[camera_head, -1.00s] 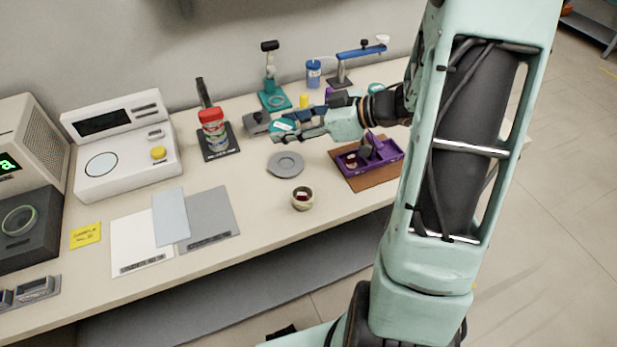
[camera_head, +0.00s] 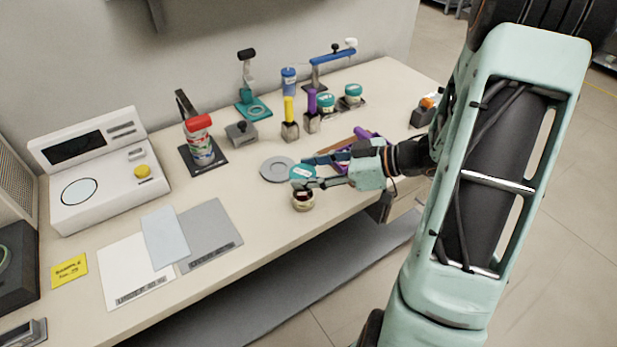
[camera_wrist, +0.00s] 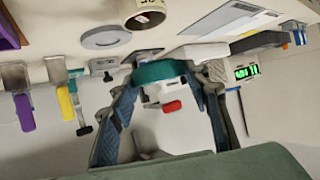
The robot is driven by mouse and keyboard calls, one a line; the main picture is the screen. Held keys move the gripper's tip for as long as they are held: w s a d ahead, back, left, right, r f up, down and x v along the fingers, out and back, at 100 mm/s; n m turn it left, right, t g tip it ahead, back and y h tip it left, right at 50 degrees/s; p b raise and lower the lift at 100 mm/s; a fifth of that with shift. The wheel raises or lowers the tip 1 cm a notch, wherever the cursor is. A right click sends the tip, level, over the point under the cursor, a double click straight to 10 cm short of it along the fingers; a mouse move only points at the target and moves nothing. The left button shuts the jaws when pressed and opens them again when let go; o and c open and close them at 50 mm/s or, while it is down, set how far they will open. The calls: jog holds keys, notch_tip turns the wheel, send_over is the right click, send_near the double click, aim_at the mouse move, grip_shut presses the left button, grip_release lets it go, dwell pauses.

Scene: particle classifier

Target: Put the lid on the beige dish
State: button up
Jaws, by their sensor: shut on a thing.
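My gripper (camera_head: 308,172) is shut on a round teal lid (camera_head: 302,173), held between its two fingertips. The wrist view also shows the lid (camera_wrist: 158,71) edge-on between the blue-padded fingers. The beige dish (camera_head: 303,204) stands open on the table, with dark red contents and a label on its side. In the head view the lid is just above and behind the dish, and the lower finger overlaps the dish's far rim. In the wrist view the dish (camera_wrist: 132,20) is at the top edge, apart from the lid.
A flat grey disc (camera_head: 276,170) lies left of the lid. A purple tray (camera_head: 343,158) is partly hidden behind my gripper. Yellow- and purple-handled tools (camera_head: 289,110) and teal-lidded jars (camera_head: 352,92) stand farther back. The table left of the dish is clear up to the grey sheet (camera_head: 210,235).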

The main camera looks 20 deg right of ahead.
jog(key=shift+f+b, duration=2.05)
jog(key=shift+b, duration=0.5)
jog(key=shift+f+p, duration=0.2)
jog(key=shift+p, duration=0.2)
jog(key=shift+p, duration=0.8)
jog(key=shift+f, duration=0.5)
jog(key=o, duration=1.1)
